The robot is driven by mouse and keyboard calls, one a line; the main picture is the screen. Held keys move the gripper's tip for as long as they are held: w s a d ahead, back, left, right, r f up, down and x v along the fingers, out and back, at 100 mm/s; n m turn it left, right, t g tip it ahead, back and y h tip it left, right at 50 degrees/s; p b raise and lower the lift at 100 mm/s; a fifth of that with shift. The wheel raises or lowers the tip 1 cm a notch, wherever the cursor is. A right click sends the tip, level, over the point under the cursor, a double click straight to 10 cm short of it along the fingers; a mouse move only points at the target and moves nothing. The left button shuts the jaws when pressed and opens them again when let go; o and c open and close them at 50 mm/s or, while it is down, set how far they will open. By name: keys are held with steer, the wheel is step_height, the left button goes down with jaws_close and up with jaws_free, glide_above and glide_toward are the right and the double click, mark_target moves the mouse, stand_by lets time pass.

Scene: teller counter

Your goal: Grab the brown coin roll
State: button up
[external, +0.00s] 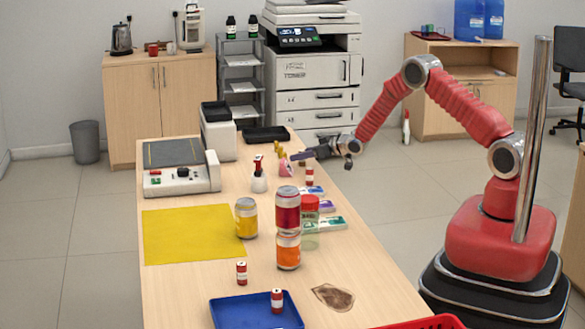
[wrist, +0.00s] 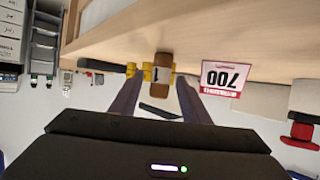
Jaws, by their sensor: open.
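The wrist view looks upside down, with the table along its top. In it, a brown block-like shape (wrist: 162,62), likely the brown coin roll, is at the table surface in line with the gap between my fingers. Small yellow rolls (wrist: 147,71) are close around it. In the external view the yellow rolls (external: 277,147) are just left of my gripper; I cannot make out the brown roll.
Red-and-white rolls (external: 309,176), stacked cans (external: 287,210), a yellow can (external: 246,218) and a blue tray (external: 232,313) are nearer the camera. A dark tray (external: 265,134) lies behind.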

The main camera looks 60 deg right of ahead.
steer(key=shift+c, duration=0.2)
jaws_close()
stand_by(0.4)
